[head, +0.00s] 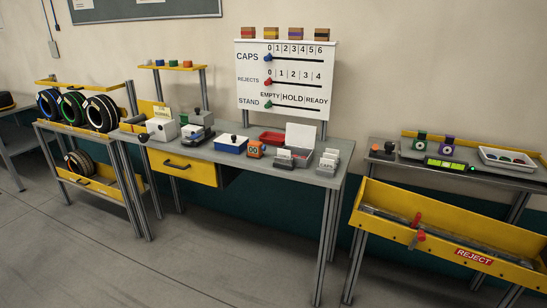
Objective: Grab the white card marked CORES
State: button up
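No card can be read as CORES from here. A small grey holder with white cards (327,161) stands at the right end of the middle table; its front lettering is tiny and looks like CAPS. Another grey holder with white cards (284,157) stands to its left, and its marking is too small to read. A larger blank white panel (300,135) rises just behind them. My gripper is not in view.
The grey middle table (205,153) also bears a blue bin (231,145), a red tray (272,137), an orange counter box (256,150) and grey devices. A white board (288,78) stands behind. A yellow reject trough (440,235) is at right. The floor in front is clear.

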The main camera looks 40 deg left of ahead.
aim_at(281, 153)
jog(key=u, duration=0.75)
jog(key=i, duration=0.75)
jog(key=u, duration=0.7)
